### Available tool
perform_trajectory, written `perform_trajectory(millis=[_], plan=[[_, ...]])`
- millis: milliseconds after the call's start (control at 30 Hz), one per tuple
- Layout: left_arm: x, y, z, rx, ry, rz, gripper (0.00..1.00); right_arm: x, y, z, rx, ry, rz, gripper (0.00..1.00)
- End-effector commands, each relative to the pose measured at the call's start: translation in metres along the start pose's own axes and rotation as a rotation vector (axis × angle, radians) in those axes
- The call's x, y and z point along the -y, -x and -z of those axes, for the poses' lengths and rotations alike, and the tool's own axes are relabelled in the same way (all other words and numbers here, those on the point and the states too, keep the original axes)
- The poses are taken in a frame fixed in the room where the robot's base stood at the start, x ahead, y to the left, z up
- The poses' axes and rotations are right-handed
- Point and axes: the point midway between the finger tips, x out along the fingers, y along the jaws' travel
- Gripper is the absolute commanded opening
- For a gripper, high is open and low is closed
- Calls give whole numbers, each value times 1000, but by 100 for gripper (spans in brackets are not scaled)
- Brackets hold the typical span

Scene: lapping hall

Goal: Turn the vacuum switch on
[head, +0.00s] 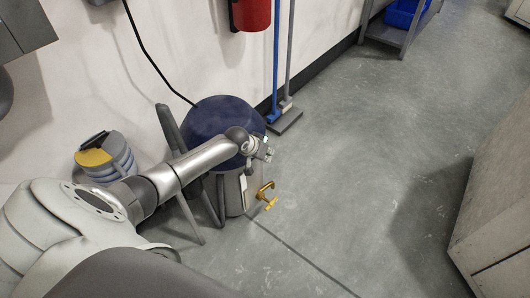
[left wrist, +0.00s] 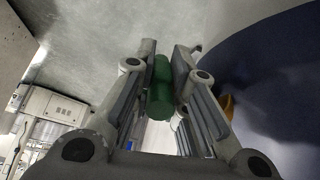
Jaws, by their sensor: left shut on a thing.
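The vacuum is a steel drum with a dark blue top (head: 222,116), standing on the floor by the wall. The blue top also fills the right of the left wrist view (left wrist: 285,70). My left gripper (head: 262,150) is at the drum's right upper side. In the left wrist view its fingers (left wrist: 163,78) are closed on a green cylinder (left wrist: 161,88), which looks like the vacuum switch. A bit of green (head: 265,138) shows at the fingers in the head view; the rest is hidden. My right gripper is in neither view.
A yellow fitting (head: 267,195) sticks out low on the drum. A broom (head: 286,118) leans on the wall behind, below a red extinguisher (head: 251,12). Stacked hose (head: 105,155) lies left. Floor to the right is clear up to a pale cabinet (head: 500,200).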

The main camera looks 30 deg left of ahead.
Motion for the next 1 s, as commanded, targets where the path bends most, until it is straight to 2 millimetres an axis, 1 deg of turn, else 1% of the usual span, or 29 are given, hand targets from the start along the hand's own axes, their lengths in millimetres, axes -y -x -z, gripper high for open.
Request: perform_trajectory(millis=[200,567,600,733,833,1000], plan=[[-1,0,-1,15,0,1,0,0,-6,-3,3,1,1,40],[-1,-1,-2,16,0,2,0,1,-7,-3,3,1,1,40],[-1,-1,-2,16,0,1,15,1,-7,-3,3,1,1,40],[-1,-1,-2,15,0,1,32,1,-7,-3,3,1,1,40],[-1,0,-2,15,0,2,38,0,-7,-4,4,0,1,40],[0,9,-1,14,-1,3,38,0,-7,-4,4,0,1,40]])
